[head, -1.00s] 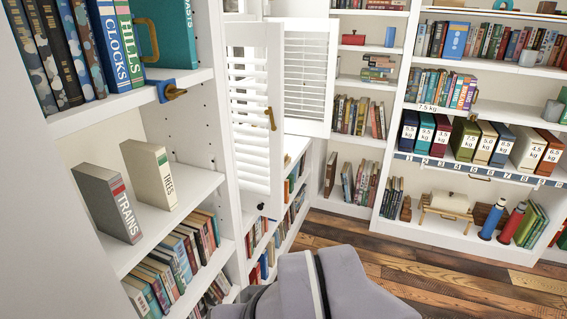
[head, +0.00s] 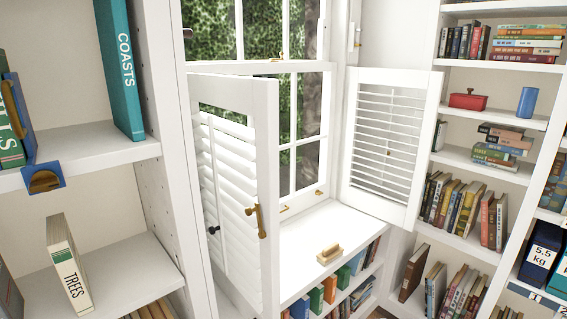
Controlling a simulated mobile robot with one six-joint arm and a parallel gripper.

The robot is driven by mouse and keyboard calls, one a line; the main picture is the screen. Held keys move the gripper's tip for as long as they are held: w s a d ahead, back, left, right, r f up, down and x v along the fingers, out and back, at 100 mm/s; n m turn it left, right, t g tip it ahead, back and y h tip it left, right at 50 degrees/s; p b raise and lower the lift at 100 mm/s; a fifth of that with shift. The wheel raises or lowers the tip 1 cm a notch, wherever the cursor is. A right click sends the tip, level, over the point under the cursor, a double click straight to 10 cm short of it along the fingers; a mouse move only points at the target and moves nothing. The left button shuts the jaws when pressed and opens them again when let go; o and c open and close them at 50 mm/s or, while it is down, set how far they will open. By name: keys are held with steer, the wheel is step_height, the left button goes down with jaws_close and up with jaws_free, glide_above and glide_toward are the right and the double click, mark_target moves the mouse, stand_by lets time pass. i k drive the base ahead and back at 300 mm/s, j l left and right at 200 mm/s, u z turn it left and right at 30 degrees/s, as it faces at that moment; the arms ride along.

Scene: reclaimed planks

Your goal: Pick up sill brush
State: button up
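The sill brush (head: 329,254) is a small tan block with a handle. It lies on the white window sill (head: 305,242), toward its front edge, between the two open shutters. The left shutter (head: 236,190) stands swung out into the room, left of the brush, and has a brass latch on its edge. The right shutter (head: 390,145) is open against the right side. My gripper is not in view, so its state does not show.
Bookshelves stand left (head: 95,157) and right (head: 470,160) of the window. Low shelves of books (head: 330,292) sit under the sill. A red box (head: 467,101) and a blue cylinder (head: 527,102) stand on the right shelves. The sill around the brush is clear.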

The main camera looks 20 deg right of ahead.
mark_target(334, 250)
steer(key=i+l+u, duration=0.1)
steer(key=i+l, duration=0.15)
steer(key=i+l+u, duration=0.1)
steer(key=i+l, duration=0.15)
steer(key=l, duration=0.15)
steer(key=i+l, duration=0.2)
steer(key=l, duration=0.15)
steer(key=i+l+u, duration=0.25)
steer(key=i+l, duration=0.2)
steer(key=l, duration=0.3)
steer(key=i+l+u, duration=0.1)
steer(key=l, duration=0.3)
steer(key=i+l+u, duration=0.1)
steer(key=i+l, duration=0.15)
steer(key=l, duration=0.15)
steer(key=i+l, duration=0.2)
steer(key=l, duration=0.25)
steer(key=k, duration=0.5)
steer(key=j+u, duration=0.25)
steer(key=i+j+u, duration=0.25)
steer(key=k+j, duration=0.05)
steer(key=k, duration=0.05)
